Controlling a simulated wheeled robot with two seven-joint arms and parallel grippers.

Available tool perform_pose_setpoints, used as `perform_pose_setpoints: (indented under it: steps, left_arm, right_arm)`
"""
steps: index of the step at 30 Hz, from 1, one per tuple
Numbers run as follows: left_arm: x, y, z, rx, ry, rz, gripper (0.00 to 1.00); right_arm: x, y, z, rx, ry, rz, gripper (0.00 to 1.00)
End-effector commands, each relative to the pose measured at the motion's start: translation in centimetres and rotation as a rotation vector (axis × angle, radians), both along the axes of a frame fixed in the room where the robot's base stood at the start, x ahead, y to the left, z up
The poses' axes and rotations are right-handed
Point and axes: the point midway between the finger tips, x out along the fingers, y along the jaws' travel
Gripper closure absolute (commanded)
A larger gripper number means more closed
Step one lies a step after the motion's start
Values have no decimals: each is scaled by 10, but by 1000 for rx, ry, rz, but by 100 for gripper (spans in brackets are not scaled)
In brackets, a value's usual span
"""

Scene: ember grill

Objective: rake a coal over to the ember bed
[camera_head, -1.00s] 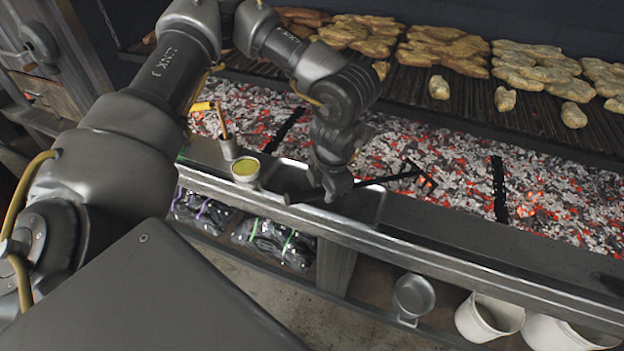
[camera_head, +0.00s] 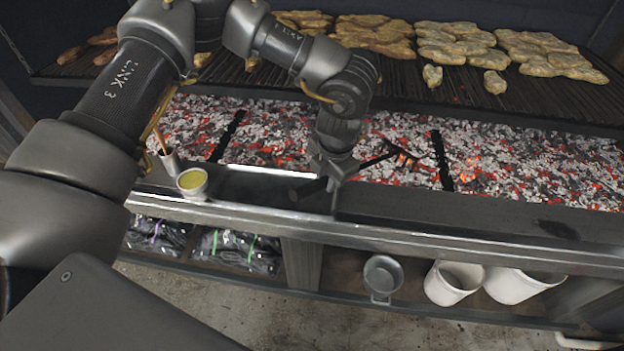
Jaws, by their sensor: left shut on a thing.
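My left gripper (camera_head: 334,180) is shut on the handle of a dark rake (camera_head: 372,161) above the front ledge, by the right end of a metal tray. The rake's shaft points right and its head (camera_head: 402,154) is over the coals. The ember bed (camera_head: 530,165) is a long trough of grey and glowing red coals, split by dark dividers (camera_head: 441,160). I cannot tell one separate coal at the rake's head from the others. My right gripper is not in view.
A metal tray (camera_head: 262,188), a cup of yellow sauce (camera_head: 192,182) and a brush holder (camera_head: 169,162) stand on the ledge. Above is a grill rack (camera_head: 400,86) with meat pieces (camera_head: 455,48).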

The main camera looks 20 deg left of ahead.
Motion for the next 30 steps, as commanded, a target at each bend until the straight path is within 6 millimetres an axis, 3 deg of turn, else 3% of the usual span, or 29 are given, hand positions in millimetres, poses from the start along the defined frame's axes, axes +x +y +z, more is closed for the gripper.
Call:
perform_pose_setpoints:
  steps: [27, 30]
  left_arm:
    - [63, -85, 0, 1, -1, -1, 100]
    - [59, -77, 9, 0, 1, 0, 100]
  right_arm:
    - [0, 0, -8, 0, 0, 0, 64]
    - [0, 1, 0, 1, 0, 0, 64]
